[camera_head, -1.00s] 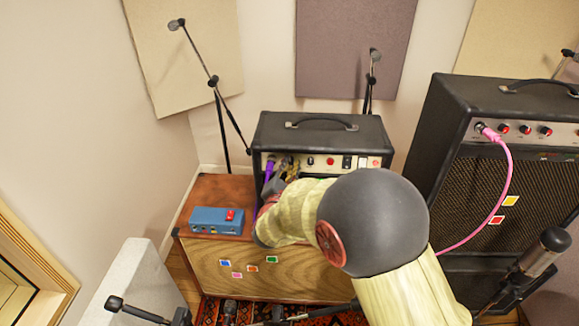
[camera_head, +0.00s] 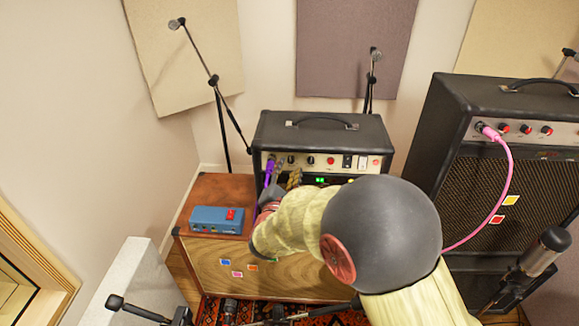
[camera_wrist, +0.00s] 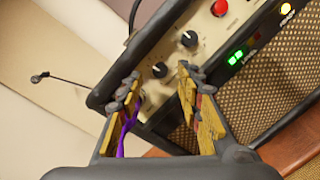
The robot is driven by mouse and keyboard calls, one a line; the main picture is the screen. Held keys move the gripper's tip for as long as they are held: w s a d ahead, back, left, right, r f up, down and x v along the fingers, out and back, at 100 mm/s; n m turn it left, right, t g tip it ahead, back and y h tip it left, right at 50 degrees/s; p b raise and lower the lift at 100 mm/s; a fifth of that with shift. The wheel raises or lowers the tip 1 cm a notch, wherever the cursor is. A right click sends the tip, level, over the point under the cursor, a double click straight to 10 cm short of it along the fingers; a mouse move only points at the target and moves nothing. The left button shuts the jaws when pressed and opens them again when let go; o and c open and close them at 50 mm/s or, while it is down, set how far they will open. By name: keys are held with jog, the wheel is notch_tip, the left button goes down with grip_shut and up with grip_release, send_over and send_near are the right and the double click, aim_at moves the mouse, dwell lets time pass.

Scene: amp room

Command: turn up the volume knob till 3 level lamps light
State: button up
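The small amp head (camera_head: 322,130) has a cream panel with two black knobs and a red knob (camera_head: 331,161). In the wrist view one black knob (camera_wrist: 188,39) is beyond my fingertips, and another (camera_wrist: 160,70) shows between and just past them. The labels are too small to tell which is volume. Two green level lamps (camera_wrist: 235,57) are lit; they also show in the head view (camera_head: 320,180). My gripper (camera_wrist: 160,77) is open and empty, its fingers apart, in front of the panel's left part. In the head view my gripper (camera_head: 283,188) is partly hidden by my arm.
A purple cable (camera_head: 268,174) plugs into the panel's left end, close beside my gripper. The head stands on a wooden cabinet (camera_head: 205,265) with a blue pedal box (camera_head: 216,219) on its left. A large black amp (camera_head: 510,95) with a pink cable (camera_head: 507,180) stands right.

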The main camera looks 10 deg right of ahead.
jog(key=shift+v, duration=2.4)
